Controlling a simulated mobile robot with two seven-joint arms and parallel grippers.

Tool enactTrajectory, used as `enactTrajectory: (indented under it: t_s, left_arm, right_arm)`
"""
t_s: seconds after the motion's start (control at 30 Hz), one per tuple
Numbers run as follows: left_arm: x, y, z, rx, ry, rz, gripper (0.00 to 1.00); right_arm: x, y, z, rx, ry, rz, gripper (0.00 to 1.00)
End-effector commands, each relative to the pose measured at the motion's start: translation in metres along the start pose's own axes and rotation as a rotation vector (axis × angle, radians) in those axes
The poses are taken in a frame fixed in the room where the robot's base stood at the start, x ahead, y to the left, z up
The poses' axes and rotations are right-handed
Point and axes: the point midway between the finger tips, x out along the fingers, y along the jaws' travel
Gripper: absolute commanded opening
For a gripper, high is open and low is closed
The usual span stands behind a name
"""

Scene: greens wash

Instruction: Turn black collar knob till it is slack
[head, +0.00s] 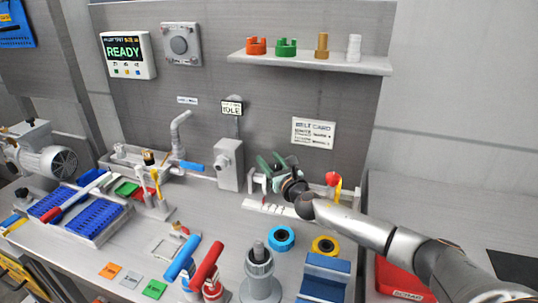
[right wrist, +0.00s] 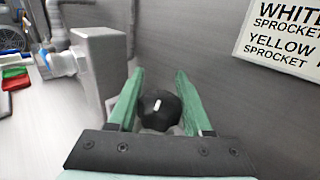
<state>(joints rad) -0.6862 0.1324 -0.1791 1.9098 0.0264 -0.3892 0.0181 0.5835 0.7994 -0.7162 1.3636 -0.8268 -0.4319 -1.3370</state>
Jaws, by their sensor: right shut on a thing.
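The black collar knob (right wrist: 159,108) is round and dark, between the green fingers of my right gripper (right wrist: 157,92) in the right wrist view. The gripper is shut on it. In the head view my right gripper (head: 271,168) reaches in from the right to the fixture at the foot of the back panel. I cannot tell the knob apart from the dark wrist there. The collar and shaft behind the knob are mostly hidden. My left gripper is not in view.
A grey upright box (head: 229,165) stands just left of the gripper. A red knob (head: 333,179) with a yellow part is close on the right. A white printed card (head: 313,133) is on the panel above. Blue (head: 281,238) and yellow (head: 325,246) rings lie in front.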

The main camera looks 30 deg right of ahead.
Motion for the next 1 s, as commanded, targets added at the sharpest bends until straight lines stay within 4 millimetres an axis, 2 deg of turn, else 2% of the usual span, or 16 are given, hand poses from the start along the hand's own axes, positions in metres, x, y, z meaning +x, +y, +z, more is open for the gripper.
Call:
enactTrajectory:
  t_s: [0.27, 0.3, 0.53, 0.83, 1.0]
  left_arm:
    - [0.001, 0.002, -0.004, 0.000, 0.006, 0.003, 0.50]
    - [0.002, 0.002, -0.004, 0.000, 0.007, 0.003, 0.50]
    - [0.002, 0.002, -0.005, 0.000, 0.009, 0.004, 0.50]
    - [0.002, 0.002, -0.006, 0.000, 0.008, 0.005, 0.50]
    - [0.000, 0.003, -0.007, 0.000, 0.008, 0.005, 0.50]
  right_arm:
    - [0.000, 0.000, -0.001, -0.001, 0.000, -0.002, 0.00]
    - [0.000, 0.000, -0.001, -0.001, 0.000, -0.002, 0.53]
    - [0.000, 0.000, -0.001, -0.001, 0.000, -0.001, 0.79]
    - [-0.001, 0.000, 0.000, -0.001, 0.000, -0.001, 0.80]
    - [-0.015, -0.001, -0.001, -0.003, 0.001, 0.000, 0.80]
